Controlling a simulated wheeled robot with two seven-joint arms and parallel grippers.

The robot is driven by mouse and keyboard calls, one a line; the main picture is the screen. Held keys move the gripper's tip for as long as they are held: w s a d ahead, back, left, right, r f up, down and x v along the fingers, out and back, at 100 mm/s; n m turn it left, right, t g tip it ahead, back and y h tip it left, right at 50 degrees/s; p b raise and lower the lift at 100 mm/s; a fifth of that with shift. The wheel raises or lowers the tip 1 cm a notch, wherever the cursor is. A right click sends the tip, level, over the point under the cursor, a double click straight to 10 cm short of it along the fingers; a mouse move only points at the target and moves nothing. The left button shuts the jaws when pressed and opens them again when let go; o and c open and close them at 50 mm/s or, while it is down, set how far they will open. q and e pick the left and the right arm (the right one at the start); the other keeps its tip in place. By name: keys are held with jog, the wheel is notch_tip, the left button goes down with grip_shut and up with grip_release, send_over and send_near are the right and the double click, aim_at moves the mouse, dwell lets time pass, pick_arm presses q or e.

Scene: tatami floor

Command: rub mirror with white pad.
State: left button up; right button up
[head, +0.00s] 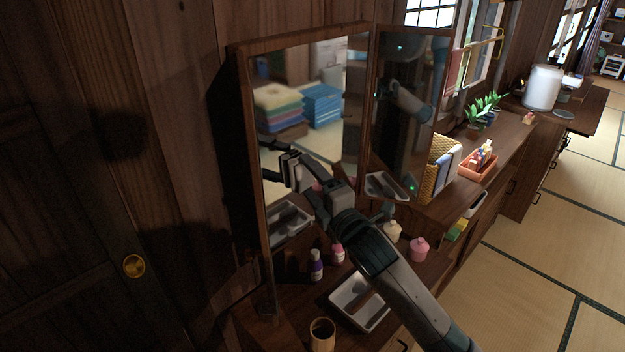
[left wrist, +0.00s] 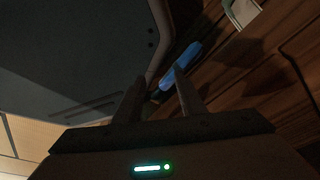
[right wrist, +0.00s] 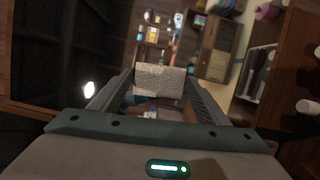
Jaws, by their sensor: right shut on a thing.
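My right gripper (head: 293,168) is in front of the lower left part of the glass. In the right wrist view the white pad (right wrist: 160,82) is clamped between its fingers. The pad is hard to make out in the head view, and I cannot tell whether it touches the glass. My left gripper (left wrist: 158,92) shows only in the left wrist view, its fingers apart with nothing clear held between them.
A wicker basket (head: 440,172) stands to the right. Tatami floor (head: 520,270) is clear.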

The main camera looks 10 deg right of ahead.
jog(key=shift+s+d, duration=0.1)
jog(key=shift+s, duration=0.05)
jog(key=shift+s+d+r+p, duration=0.1)
jog(key=shift+s+d+p, duration=0.6)
jog(key=shift+s, duration=0.4)
jog(key=shift+s+d+p, duration=0.2)
jog(key=shift+s+d, duration=0.25)
jog(key=shift+s, duration=0.2)
jog(key=shift+s+d+p, duration=0.2)
jog(key=shift+s+d, duration=0.25)
jog(key=shift+s, duration=0.2)
jog(key=shift+s+d+p, duration=0.2)
jog(key=shift+s+d, duration=0.2)
jog(key=shift+s, duration=0.2)
jog(key=shift+s+d+p, duration=0.2)
jog(key=shift+s+d, duration=0.2)
jog(key=shift+s, duration=0.2)
